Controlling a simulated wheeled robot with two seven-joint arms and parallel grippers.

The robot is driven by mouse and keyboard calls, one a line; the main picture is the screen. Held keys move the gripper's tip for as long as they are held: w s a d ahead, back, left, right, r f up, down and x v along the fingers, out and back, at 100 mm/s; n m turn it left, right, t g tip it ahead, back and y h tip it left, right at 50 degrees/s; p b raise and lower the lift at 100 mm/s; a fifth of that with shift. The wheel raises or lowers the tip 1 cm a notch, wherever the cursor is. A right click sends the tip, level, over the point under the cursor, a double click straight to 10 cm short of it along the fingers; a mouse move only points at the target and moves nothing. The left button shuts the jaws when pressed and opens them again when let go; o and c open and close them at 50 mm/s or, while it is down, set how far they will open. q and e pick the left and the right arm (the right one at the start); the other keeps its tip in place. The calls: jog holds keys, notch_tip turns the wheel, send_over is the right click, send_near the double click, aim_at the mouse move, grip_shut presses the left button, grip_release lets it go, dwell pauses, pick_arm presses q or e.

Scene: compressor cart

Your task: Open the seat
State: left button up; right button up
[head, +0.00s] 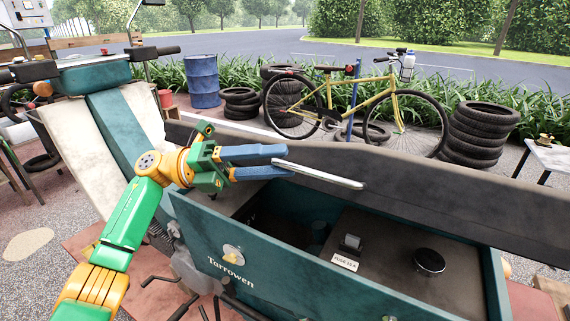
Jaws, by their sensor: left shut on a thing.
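The seat (440,190) is a long dark grey panel standing raised along the far side of the teal cart body (225,254). The compartment below it is open to view, with a black round cap (429,262) and a small fuse holder (350,244) on its inner deck. My left gripper (287,161) is over the compartment's left part, in front of the seat. Its blue fingers are shut on a silver bar (325,176) that sticks out to the right. Where the bar joins the seat cannot be told. My right gripper is not in view.
The cart's handlebar and front shield (125,110) stand at the left. Behind are a blue barrel (203,80), a yellow bicycle (385,97) and stacked tyres (480,135). A small table (555,160) stands at the far right.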

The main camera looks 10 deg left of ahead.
pick_arm(q)
jog(key=shift+a+r, duration=0.1)
jog(key=shift+a, duration=0.05)
jog(key=a+p, duration=0.1)
jog(key=a, duration=0.7)
jog(key=shift+s, duration=0.3)
jog(key=shift+d, duration=0.1)
jog(key=shift+a+f, duration=0.2)
jog(key=shift+d, duration=0.1)
